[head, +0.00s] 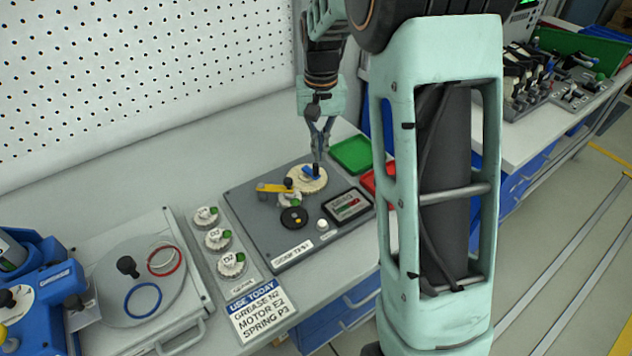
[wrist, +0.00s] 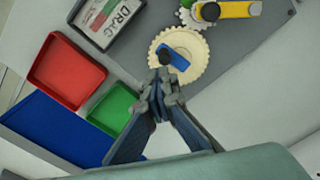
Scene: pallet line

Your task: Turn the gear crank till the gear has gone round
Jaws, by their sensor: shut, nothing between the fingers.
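The gear unit is a dark grey plate (head: 258,222) on the bench. It carries a large cream toothed gear (head: 306,184) with a blue bar (head: 311,172) on top. In the wrist view the blue bar (wrist: 178,56) bears a black knob (wrist: 165,55) at one end. A yellow crank arm (head: 269,188) with a black knob lies beside it, over a smaller pale gear (head: 289,201). My gripper (head: 317,172) points down over the large gear, shut and empty. In the wrist view its fingertips (wrist: 162,82) are close to the blue bar's knob; I cannot tell whether they touch.
A labelled drag display (head: 348,205), a black dial (head: 293,218) and a white button (head: 323,225) sit on the plate. Green (head: 352,154) and red (head: 374,182) trays lie to the right. Several small knobs stand left, near a sign (head: 263,310). A pegboard rises behind.

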